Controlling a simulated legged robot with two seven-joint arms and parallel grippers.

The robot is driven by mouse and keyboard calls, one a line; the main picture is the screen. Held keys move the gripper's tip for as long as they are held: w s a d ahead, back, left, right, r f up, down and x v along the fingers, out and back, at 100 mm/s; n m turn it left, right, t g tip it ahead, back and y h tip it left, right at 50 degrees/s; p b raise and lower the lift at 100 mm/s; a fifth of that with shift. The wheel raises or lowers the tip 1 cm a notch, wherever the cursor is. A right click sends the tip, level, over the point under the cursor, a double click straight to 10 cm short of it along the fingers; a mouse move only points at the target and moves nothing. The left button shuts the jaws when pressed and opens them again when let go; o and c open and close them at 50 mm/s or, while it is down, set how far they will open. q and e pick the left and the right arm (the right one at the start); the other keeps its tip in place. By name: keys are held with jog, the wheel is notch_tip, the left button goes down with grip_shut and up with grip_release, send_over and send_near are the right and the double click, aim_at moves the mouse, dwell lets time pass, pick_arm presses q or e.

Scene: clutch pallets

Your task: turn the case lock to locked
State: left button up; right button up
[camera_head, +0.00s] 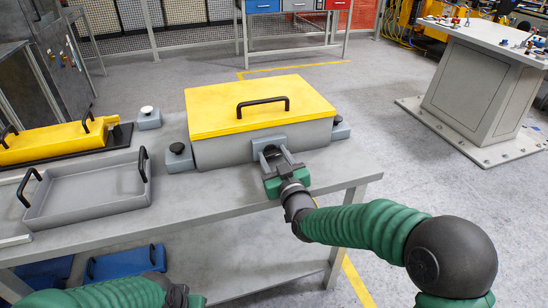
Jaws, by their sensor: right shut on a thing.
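The case (225,152) is a grey box with a yellow lid (228,106) and a black handle on top, standing closed on the grey workbench. Its lock (270,144) is at the middle of the front wall, in a grey housing. My right gripper (273,155) reaches it from the front and is shut on the lock; the fingers hide most of it, so its turn position cannot be read. My left arm shows at the bottom left; only the green body of its gripper (196,300) peeks in, and its fingers are cut off.
Grey blocks with black knobs (178,156) sit at the case's corners. An empty grey tray (95,192) and a yellow case (55,142) lie to the left on the bench (230,205). Blue bins (125,263) are on the shelf below. A pedestal table (480,80) stands far right.

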jog(key=n, duration=0.4)
jog(key=shift+a+b, duration=0.1)
jog(key=shift+b, duration=0.2)
jog(key=o, duration=1.4)
jog(key=shift+c, duration=0.2)
jog(key=shift+s, duration=0.15)
jog(key=p+v, duration=0.2)
jog(key=v, duration=1.4)
jog(key=shift+s, duration=0.3)
jog(key=shift+p, duration=0.3)
